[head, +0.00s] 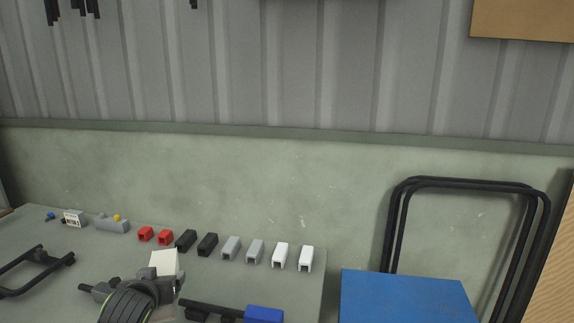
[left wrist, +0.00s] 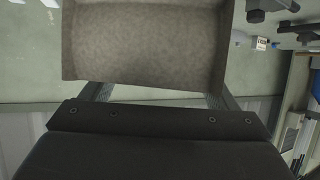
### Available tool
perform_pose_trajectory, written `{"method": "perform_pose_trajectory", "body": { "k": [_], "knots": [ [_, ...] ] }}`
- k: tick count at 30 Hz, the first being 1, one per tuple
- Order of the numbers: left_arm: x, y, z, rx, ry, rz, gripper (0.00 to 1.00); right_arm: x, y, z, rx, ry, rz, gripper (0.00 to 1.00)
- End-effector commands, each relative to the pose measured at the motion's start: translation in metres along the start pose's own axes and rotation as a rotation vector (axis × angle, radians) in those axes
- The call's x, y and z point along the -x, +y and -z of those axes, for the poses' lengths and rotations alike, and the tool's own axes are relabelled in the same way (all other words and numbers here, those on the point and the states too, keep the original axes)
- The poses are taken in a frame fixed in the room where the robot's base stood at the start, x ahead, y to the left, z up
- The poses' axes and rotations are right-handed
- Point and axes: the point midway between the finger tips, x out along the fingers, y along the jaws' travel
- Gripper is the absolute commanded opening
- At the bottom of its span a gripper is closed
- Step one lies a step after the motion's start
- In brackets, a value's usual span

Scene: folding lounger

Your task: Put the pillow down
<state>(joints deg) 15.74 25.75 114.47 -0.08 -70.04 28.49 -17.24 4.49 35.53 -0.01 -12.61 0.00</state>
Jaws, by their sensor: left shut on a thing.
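My left gripper (head: 168,284) is above the grey table near the front, seen from behind. It is shut on the pillow, a pale cream block (head: 163,261) that sticks up beyond the jaws. In the left wrist view the pillow (left wrist: 145,40) looks grey-beige and fills the upper middle, between the two fingers of the gripper (left wrist: 157,95). The pillow's far side and any contact below it are hidden. My right gripper does not show.
A row of red, black, grey and white caps (head: 231,248) stands along the table (head: 60,240). A black bracket (head: 38,270) lies left; a black bar (head: 212,308) and blue block (head: 264,314) lie right. A blue panel (head: 405,297) with a black tube frame (head: 468,182) stands farther right.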

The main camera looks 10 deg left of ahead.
Motion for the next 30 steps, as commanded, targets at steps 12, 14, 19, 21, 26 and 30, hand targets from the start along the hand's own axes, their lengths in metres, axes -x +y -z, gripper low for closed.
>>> {"method": "perform_pose_trajectory", "body": {
  "k": [12, 14, 19, 21, 26, 30],
  "knots": [
    [0.123, 0.128, 0.045, -0.101, 0.006, -0.230, 0.56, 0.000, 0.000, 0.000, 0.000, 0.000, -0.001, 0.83],
    [0.136, 0.134, 0.049, -0.110, 0.005, -0.244, 0.56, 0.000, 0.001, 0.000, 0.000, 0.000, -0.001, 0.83],
    [0.158, 0.141, 0.054, -0.125, 0.000, -0.261, 0.56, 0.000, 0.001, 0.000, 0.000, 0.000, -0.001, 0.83],
    [0.161, 0.141, 0.055, -0.127, 0.001, -0.262, 0.56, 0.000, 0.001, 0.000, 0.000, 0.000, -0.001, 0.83],
    [0.162, 0.141, 0.055, -0.129, -0.001, -0.262, 0.56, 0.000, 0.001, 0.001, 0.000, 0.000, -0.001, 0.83],
    [0.159, 0.142, 0.054, -0.131, -0.002, -0.262, 0.56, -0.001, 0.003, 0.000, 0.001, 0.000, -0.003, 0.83]
  ]
}}
